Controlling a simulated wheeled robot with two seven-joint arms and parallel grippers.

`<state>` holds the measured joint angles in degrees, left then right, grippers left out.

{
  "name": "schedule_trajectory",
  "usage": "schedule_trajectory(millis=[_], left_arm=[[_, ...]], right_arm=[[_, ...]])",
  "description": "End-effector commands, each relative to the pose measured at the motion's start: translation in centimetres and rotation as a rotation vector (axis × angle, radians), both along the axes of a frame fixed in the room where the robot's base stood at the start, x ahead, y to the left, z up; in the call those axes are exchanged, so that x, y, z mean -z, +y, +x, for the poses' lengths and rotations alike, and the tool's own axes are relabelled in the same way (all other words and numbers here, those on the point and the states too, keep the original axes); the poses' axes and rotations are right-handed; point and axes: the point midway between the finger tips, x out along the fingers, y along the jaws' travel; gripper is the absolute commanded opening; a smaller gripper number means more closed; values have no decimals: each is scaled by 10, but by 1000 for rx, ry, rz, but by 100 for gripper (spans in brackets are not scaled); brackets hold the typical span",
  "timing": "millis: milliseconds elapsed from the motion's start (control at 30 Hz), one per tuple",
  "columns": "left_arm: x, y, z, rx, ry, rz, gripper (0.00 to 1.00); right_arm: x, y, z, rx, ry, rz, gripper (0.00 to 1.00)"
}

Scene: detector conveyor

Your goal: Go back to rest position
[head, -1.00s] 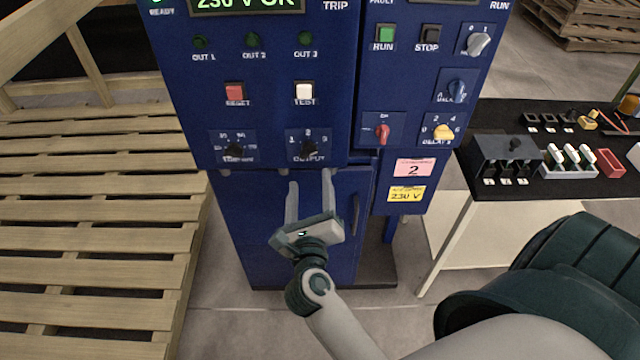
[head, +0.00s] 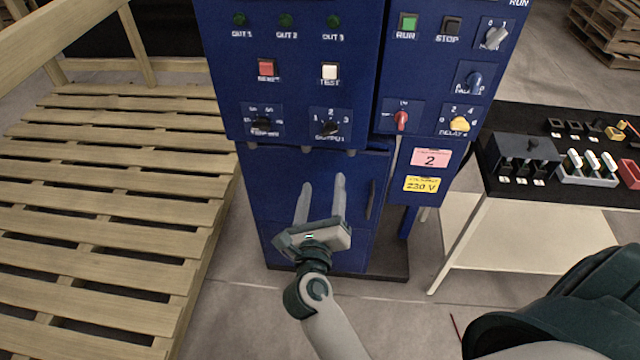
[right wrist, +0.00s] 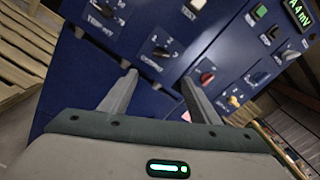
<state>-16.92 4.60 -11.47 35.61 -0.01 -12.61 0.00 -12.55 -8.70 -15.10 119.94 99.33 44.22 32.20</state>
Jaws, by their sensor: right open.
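My right gripper (head: 322,190) is open and empty in the head view, in front of the lower door of a blue control cabinet (head: 272,172). Its fingers point up toward the panel, below the black OUTPUT knob (head: 330,122). In the right wrist view the two fingers (right wrist: 158,88) stand apart with nothing between them, and the OUTPUT knob (right wrist: 162,52) shows beyond them. I cannot tell the exact gap to the cabinet. My left gripper is not in view.
A wooden pallet structure (head: 110,185) fills the left side. On the right a black-topped table (head: 520,200) holds switch blocks and small parts. More pallets (head: 605,35) lie at the back right. Grey floor (head: 250,320) is clear in front of the cabinet.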

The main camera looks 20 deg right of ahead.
Motion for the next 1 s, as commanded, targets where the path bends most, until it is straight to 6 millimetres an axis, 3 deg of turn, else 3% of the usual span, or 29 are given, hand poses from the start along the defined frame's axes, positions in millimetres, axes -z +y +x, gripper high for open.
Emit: schedule_trajectory(millis=[333,533,667,767,867,1000], left_arm=[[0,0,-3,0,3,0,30],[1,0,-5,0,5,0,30],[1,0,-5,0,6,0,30],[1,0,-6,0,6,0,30],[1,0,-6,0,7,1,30],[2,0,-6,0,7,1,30]], right_arm=[[7,2,2,-8,18,-38,56],[45,16,11,-68,114,-269,56],[98,37,16,-166,233,-539,56],[155,58,14,-279,343,-783,56],[215,76,4,-406,446,-1004,56],[297,92,-24,-593,571,-1266,56]])
